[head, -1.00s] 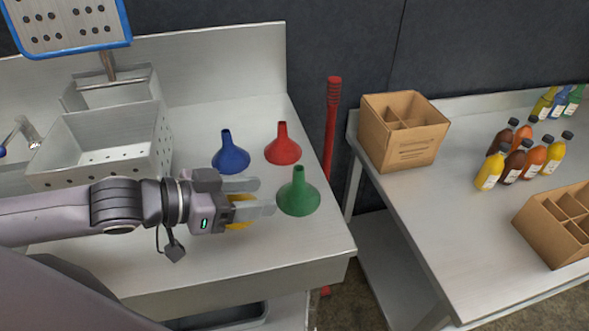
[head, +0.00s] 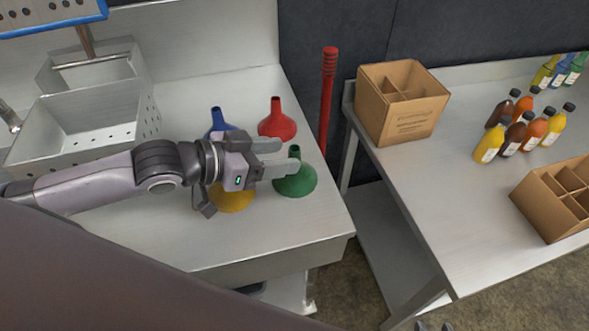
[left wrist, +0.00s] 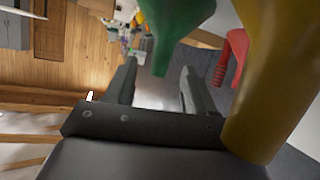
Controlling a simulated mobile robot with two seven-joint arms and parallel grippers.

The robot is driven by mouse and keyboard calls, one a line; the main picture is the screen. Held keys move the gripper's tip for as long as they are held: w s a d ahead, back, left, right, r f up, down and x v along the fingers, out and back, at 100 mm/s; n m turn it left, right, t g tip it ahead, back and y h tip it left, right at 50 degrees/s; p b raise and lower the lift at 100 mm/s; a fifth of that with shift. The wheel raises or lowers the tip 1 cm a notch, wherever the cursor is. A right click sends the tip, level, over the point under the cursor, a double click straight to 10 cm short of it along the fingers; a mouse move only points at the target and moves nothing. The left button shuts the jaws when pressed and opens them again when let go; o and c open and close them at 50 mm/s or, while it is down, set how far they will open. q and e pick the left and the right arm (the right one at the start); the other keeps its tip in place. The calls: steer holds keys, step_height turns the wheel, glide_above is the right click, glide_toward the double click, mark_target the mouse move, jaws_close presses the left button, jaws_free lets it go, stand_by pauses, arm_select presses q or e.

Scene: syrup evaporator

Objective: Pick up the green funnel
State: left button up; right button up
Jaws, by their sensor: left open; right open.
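The green funnel (head: 303,182) stands spout up on the steel counter, near its right edge. My left gripper (head: 285,155) is open and empty. Its fingers point right at the funnel's spout, and the lower finger covers part of the funnel. In the left wrist view the green funnel (left wrist: 178,25) tapers down toward the gap between the open fingers (left wrist: 158,85); I cannot tell whether they touch it. Only the tips of my right gripper (head: 434,326) show at the bottom edge of the head view, open.
The yellow funnel (head: 235,198) stands under my left gripper, the blue funnel (head: 217,118) and red funnel (head: 277,122) behind it. A perforated steel box (head: 80,120) stands left. A red pole (head: 327,95) is beyond the counter. The right table holds cartons (head: 400,105) and bottles (head: 490,143).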

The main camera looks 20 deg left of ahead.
arm_select(q)
steer(key=shift+x, duration=2.9)
steer(key=shift+f, duration=0.1)
jaws_close()
